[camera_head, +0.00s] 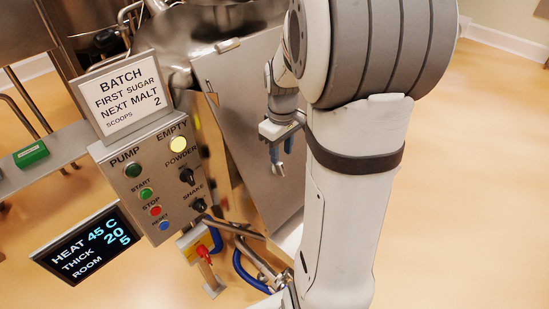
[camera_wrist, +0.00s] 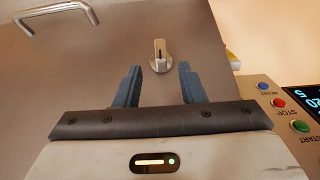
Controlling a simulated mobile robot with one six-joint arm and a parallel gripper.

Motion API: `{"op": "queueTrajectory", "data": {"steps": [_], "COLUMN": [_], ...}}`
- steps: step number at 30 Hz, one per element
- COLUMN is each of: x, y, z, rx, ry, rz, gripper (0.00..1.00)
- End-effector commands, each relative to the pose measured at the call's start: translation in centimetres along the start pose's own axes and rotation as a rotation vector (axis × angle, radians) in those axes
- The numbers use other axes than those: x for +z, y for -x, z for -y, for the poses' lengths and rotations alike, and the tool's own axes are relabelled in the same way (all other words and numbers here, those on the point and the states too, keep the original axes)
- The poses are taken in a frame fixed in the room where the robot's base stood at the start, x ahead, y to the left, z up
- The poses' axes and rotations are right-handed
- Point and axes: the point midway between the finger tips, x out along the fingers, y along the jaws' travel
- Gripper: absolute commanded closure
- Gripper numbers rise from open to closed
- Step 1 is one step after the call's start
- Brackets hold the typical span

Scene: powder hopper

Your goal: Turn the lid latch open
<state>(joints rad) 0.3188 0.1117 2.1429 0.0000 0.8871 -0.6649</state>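The lid latch (camera_wrist: 160,56) is a small pale turn-knob with a dark line, on the grey metal panel (camera_wrist: 100,50) in the wrist view. It lies just beyond and between the tips of my gripper (camera_wrist: 158,72). The two blue-grey fingers stand apart with nothing between them, and I see no contact with the latch. In the head view my gripper (camera_head: 277,152) hangs in front of the steel panel (camera_head: 245,90), right of the control box. The latch is hidden there.
A bar handle (camera_wrist: 57,15) is on the panel at upper left. The control box (camera_head: 158,180) with knobs and buttons stands left of my arm, with a batch sign (camera_head: 124,92) above and a display (camera_head: 88,245) below. Pipes and a red valve handle (camera_head: 204,253) are below.

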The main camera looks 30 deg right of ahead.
Motion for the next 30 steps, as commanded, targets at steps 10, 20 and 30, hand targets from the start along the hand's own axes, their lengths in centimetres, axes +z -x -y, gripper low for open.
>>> {"op": "queueTrajectory", "data": {"steps": [10,20,30], "x": [0.0,0.0,-0.1], "y": [-5.0,-5.7,-5.7], "z": [0.1,0.2,0.2], "rx": [-0.001,0.001,0.001], "ry": [0.0,0.0,0.001], "rz": [0.001,-0.001,-0.001], "gripper": [0.64,0.64,0.88]}}
